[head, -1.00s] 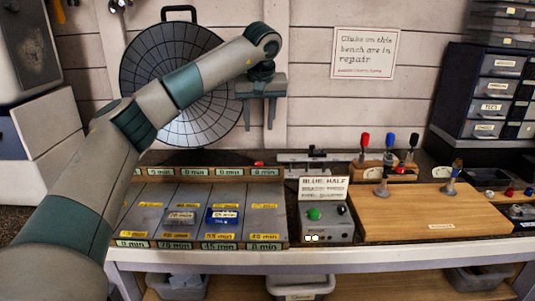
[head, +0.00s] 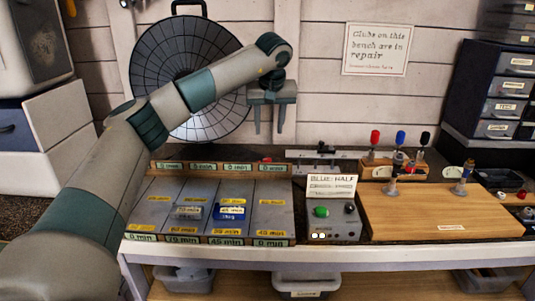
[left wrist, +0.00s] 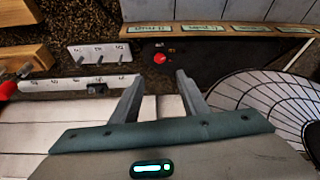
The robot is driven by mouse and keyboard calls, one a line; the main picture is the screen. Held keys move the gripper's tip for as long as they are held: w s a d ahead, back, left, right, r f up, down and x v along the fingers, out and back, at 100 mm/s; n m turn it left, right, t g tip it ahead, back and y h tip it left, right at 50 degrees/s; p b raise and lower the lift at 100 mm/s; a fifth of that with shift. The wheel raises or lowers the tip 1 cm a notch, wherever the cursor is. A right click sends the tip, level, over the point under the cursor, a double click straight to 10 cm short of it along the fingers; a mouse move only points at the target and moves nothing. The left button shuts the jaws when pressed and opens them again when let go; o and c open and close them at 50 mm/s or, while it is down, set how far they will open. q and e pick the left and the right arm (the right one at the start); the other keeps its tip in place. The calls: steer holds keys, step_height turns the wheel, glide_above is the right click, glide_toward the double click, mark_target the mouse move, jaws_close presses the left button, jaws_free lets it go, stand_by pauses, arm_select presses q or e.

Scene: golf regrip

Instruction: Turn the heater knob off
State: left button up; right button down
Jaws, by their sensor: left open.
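A small red knob (head: 266,160) shows at the back of the bench, just above the row of minute labels. In the left wrist view the red knob (left wrist: 160,57) sits on a dark panel beside the round gridded heater (left wrist: 270,110). In the head view the round heater (head: 185,80) stands against the wall, partly behind my left arm. My left gripper (head: 270,130) points down with its two fingers apart and empty. It hangs above the back of the bench, clear of the knob. In the left wrist view the left gripper (left wrist: 157,85) has nothing between its fingers. My right gripper is out of view.
A grey box (head: 331,228) with a green button stands at the bench front, beside a wooden board (head: 430,210). A labelled tray (head: 165,220) holds a blue block (head: 232,211). Red, blue and black handled tools (head: 400,138) stand behind. Air around the gripper is free.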

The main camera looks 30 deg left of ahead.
arm_select(q)
steer(key=p, duration=0.1)
glide_toward(267, 159)
steer(key=shift+x, duration=0.85)
steer(key=p+x, duration=0.1)
steer(key=x, duration=0.3)
steer(key=shift+w+f, duration=0.2)
steer(key=shift+f, duration=0.15)
steer(key=shift+w+a+f, duration=0.15)
steer(key=shift+a+f, duration=0.05)
steer(key=shift+f, duration=0.25)
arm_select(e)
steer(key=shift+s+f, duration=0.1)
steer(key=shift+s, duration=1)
arm_select(q)
steer(key=c, duration=1)
